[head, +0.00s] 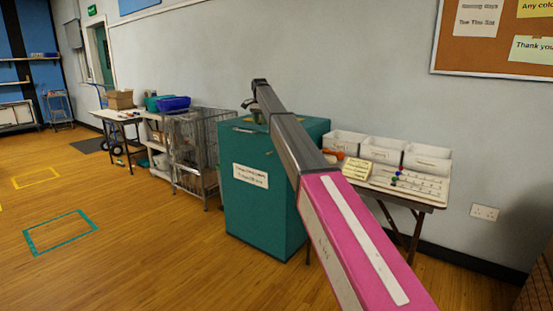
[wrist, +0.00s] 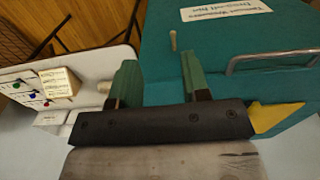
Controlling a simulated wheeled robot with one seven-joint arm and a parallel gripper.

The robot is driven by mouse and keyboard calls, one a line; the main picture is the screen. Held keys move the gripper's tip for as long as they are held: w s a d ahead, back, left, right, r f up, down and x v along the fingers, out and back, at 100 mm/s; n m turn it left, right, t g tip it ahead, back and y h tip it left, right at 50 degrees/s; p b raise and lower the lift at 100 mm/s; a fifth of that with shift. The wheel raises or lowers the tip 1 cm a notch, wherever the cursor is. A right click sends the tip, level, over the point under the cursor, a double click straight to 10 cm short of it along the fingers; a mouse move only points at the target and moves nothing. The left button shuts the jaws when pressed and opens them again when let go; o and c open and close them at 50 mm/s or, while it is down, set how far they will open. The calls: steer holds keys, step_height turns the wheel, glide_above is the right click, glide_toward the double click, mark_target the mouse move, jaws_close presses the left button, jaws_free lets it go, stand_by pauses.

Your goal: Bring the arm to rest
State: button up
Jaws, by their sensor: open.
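My arm reaches from the lower right of the head view up over a teal cabinet (head: 262,205). My gripper (head: 257,112) is small and partly hidden by the arm at the cabinet's top. In the wrist view its two green fingers (wrist: 160,82) stand apart with nothing between them. Whether the fingertips touch the cabinet cannot be told.
A wire cage trolley (head: 196,150) stands left of the cabinet. The wooden floor (head: 130,235) at left is open.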

steer(key=s+d+f+n, duration=0.1)
steer(key=s+d+f, duration=0.5)
steer(key=s+f, duration=0.35)
steer(key=s+d+f+n, duration=0.1)
steer(key=s+d+f, duration=0.4)
steer(key=s+f, duration=0.45)
steer(key=s+d+f+n, duration=0.1)
steer(key=s+d+f, duration=0.55)
steer(key=f, duration=0.55)
steer(key=s+d+f+n, duration=0.1)
steer(key=s+d+f, duration=0.2)
steer(key=s, duration=0.7)
steer(key=s+d+f+n, duration=0.1)
steer(key=s+d+f, duration=0.2)
steer(key=s+f, duration=0.3)
steer(key=s+d+f+n, duration=0.2)
steer(key=s+d+f, duration=0.2)
steer(key=s, duration=1.2)
steer(key=shift+f, duration=0.2)
steer(key=shift+s, duration=0.1)
